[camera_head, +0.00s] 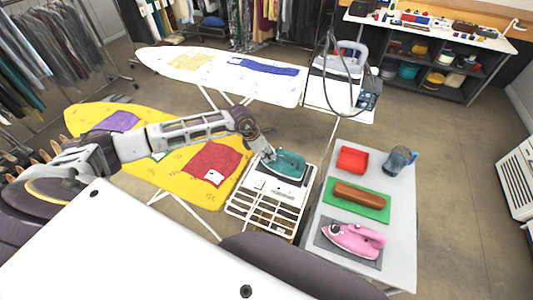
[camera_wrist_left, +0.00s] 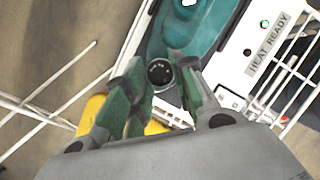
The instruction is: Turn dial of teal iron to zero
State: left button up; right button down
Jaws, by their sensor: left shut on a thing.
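The teal iron (camera_head: 291,164) rests on the white-topped stand in the head view. In the left wrist view its teal body (camera_wrist_left: 197,30) fills the top middle. A round black dial (camera_wrist_left: 159,71) with pale marks sits near the iron's end. My left gripper (camera_head: 268,154) reaches the iron from the left. In the wrist view its green fingers (camera_wrist_left: 161,80) stand on both sides of the dial, shut on it. The dial's exact setting is too small to read. My right gripper is in neither view.
The stand has a white wire rack (camera_head: 262,205) and a "HEAT READY" label (camera_wrist_left: 268,43) beside a green light. A yellow ironing board (camera_head: 190,185) lies left.

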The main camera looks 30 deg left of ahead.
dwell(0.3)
pick_arm(q)
jog(key=o, duration=1.1)
jog(key=shift+c, duration=0.2)
jog(key=v, duration=1.2)
jog(key=shift+d, duration=0.15)
